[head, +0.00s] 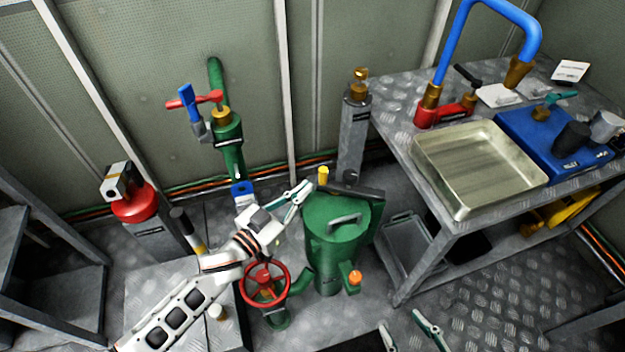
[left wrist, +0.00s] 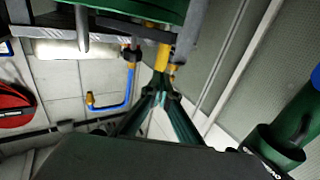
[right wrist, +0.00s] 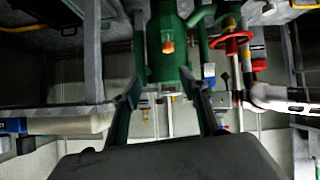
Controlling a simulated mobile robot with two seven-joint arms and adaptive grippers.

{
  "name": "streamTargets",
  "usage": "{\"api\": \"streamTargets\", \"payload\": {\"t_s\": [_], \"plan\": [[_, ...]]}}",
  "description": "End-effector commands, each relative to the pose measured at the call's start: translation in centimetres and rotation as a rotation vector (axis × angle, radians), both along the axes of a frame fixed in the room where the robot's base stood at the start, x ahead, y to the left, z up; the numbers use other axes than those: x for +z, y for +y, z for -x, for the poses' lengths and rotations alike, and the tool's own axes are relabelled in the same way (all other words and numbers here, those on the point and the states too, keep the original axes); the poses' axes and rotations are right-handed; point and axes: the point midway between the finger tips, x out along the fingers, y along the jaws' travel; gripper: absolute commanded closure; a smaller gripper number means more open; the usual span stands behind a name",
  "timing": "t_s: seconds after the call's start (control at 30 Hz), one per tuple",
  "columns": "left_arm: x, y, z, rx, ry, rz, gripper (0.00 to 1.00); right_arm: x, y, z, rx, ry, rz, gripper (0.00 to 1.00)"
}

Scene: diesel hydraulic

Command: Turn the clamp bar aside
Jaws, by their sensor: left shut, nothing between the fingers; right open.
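The green vessel (head: 335,250) stands on the floor with a grey handle (head: 345,220) on its lid. A dark bar (head: 352,189), seemingly the clamp bar, lies across the back of its top. A yellow knob (head: 323,176) stands at the bar's left end. The left wrist view shows the bar (left wrist: 130,27) and yellow knob (left wrist: 162,55). My left gripper (head: 308,186) is shut and empty, its tips just left of the knob; contact is unclear. My right gripper (head: 408,325) is open and empty at the bottom edge; the right wrist view shows the vessel (right wrist: 165,65) ahead of it.
A red handwheel (head: 265,284) sits left of the vessel, below my left arm. A green pipe with a red-handled valve (head: 200,100) stands behind. A grey cylinder (head: 353,130) stands behind the vessel. The bench at right carries a metal tray (head: 480,165).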

Motion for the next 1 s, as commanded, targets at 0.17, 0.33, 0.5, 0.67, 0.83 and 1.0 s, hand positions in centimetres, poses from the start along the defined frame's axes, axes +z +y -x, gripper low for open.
{"api": "streamTargets", "payload": {"t_s": [0.17, 0.33, 0.5, 0.67, 0.83, 1.0], "plan": [[-0.5, -1.7, -1.9, 0.0, 0.005, 0.0, 1.0, -0.1, 0.8, 0.1, -0.002, 0.001, -0.028, 0.57], [-0.2, -2.4, -2.9, 0.0, 0.002, 0.001, 1.0, 0.5, 1.2, -0.2, -0.003, -0.01, -0.042, 0.57], [0.0, -2.6, -3.1, 0.0, 0.0, 0.0, 1.0, 0.9, 1.4, -0.7, -0.004, -0.022, -0.048, 0.57], [0.0, -2.6, -3.1, 0.0, 0.0, 0.0, 1.0, 1.0, 1.4, -0.8, -0.005, -0.024, -0.049, 0.57], [0.1, -2.3, -3.2, -0.003, -0.001, -0.001, 1.0, 1.0, 1.3, -0.7, -0.006, -0.023, -0.048, 0.57], [0.2, -1.1, -3.6, -0.022, -0.003, -0.004, 1.0, 0.9, 1.0, -0.6, -0.008, -0.02, -0.039, 0.57]]}}
